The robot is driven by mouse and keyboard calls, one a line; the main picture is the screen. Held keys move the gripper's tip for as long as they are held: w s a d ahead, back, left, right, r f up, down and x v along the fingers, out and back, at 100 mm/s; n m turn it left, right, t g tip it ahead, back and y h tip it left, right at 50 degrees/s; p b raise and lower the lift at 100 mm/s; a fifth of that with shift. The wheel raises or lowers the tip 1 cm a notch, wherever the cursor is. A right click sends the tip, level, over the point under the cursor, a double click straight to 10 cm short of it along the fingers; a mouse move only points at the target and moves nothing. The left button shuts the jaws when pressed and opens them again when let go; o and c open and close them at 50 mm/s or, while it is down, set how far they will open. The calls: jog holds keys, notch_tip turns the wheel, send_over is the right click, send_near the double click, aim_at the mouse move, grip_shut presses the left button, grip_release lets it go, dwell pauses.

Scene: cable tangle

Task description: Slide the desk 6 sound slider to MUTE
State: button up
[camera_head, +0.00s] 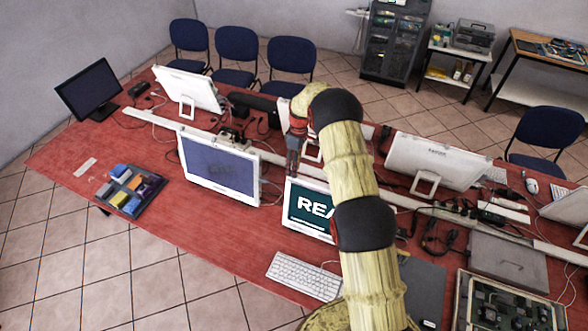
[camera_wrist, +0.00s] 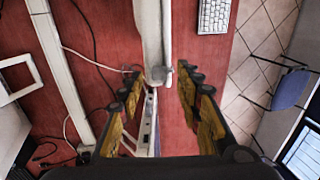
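My gripper (camera_head: 293,165) hangs above the table, over the top edge of a white monitor (camera_head: 305,226) whose screen shows "REA" before my arm cuts it off. In the wrist view my gripper (camera_wrist: 160,76) is open, its two yellow-and-black fingers apart. The narrow white edge of a monitor (camera_wrist: 152,28) runs up the picture between the fingers, with what look like small slots on its side near the left finger. I cannot tell whether the gripper touches it. I cannot make out a sound slider or a MUTE mark in either view.
The red table (camera_head: 215,230) carries another monitor (camera_head: 218,166) left of my gripper, a keyboard (camera_head: 303,276) in front, and a tray of coloured blocks (camera_head: 130,189). Loose cables lie behind the monitors.

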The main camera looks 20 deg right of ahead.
notch_tip(320, 180, up, 11)
jog(key=w+d, duration=0.1)
jog(key=shift+w+d, duration=0.35)
jog(key=shift+f, duration=0.1)
jog(key=m, duration=0.5)
send_over(300, 178)
notch_tip(300, 178, down, 3)
jog(key=s+a+r+m+t+h+b, duration=0.15)
jog(key=s+a+r+b, duration=0.35)
jog(key=s, duration=0.6)
jog(key=s+a+r+m+b, duration=0.2)
jog(key=s+r+m+b, duration=0.1)
jog(key=s+b, duration=0.65)
jog(key=s+a+f+t+b, duration=0.2)
jog(key=s+f+b, duration=0.1)
jog(key=s+b, duration=0.4)
jog(key=s+a+f+t+b, duration=0.3)
jog(key=s+b, duration=0.5)
jog(key=s, duration=0.3)
jog(key=shift+s+t, duration=0.35)
jog(key=shift+s, duration=0.05)
